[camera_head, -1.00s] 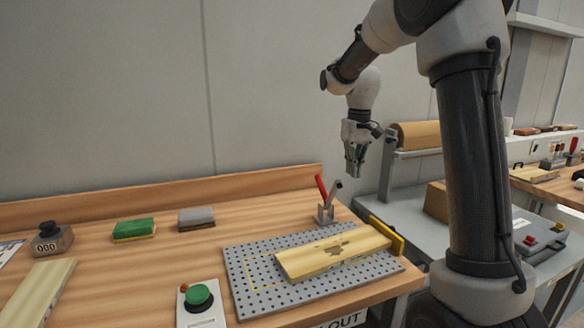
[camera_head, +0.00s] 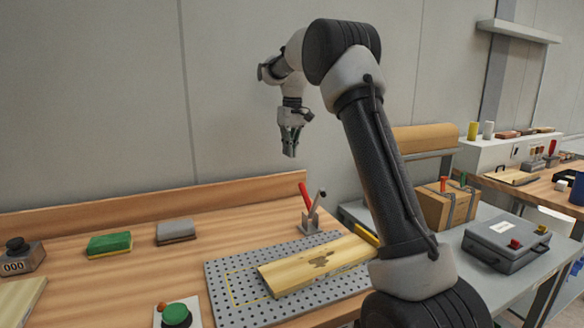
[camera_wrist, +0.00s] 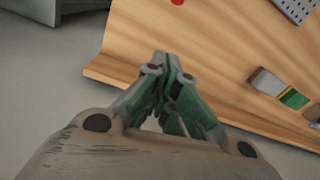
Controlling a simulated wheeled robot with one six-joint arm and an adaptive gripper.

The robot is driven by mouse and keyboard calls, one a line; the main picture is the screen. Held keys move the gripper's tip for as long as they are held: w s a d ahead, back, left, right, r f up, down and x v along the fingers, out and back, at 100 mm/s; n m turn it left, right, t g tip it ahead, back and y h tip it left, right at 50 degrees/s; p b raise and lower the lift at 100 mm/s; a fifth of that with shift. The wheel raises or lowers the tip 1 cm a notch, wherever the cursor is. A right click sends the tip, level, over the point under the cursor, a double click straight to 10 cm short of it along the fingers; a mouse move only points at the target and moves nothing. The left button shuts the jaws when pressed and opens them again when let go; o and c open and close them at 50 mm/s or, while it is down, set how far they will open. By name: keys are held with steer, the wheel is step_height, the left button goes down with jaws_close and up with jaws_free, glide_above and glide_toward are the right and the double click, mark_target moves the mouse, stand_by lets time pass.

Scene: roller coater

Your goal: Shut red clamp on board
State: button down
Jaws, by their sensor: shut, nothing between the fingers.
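The red clamp (camera_head: 305,196) stands at the back edge of the perforated grey plate, its red handle tilted up to the left and its metal arm raised. The wooden board (camera_head: 315,262) lies on the plate in front of the clamp, with a dark mark on top. My gripper (camera_head: 290,153) hangs in the air above and behind the clamp, fingers pointing down, shut and empty. In the wrist view my gripper (camera_wrist: 172,62) shows its fingertips together. A small red spot, perhaps the clamp handle, shows at the top edge there.
The perforated plate (camera_head: 222,290) carries the board. A green button box (camera_head: 177,316), a green sponge block (camera_head: 109,244), a grey block (camera_head: 175,231) and a counter (camera_head: 22,256) are on the bench. A grey case (camera_head: 506,242) and carton (camera_head: 446,204) stand on the right table.

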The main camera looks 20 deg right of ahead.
step_height(320, 180, down, 10)
steer(key=shift+s+d+r, duration=0.1)
steer(key=shift+s+r, duration=0.2)
steer(key=shift+s, duration=0.3)
steer(key=shift+s+a+r, duration=0.1)
steer(key=shift+s+r, duration=0.15)
steer(key=shift+s, duration=0.35)
steer(key=shift+s+d+r, duration=0.1)
steer(key=shift+s+r, duration=0.2)
steer(key=shift+s, duration=0.3)
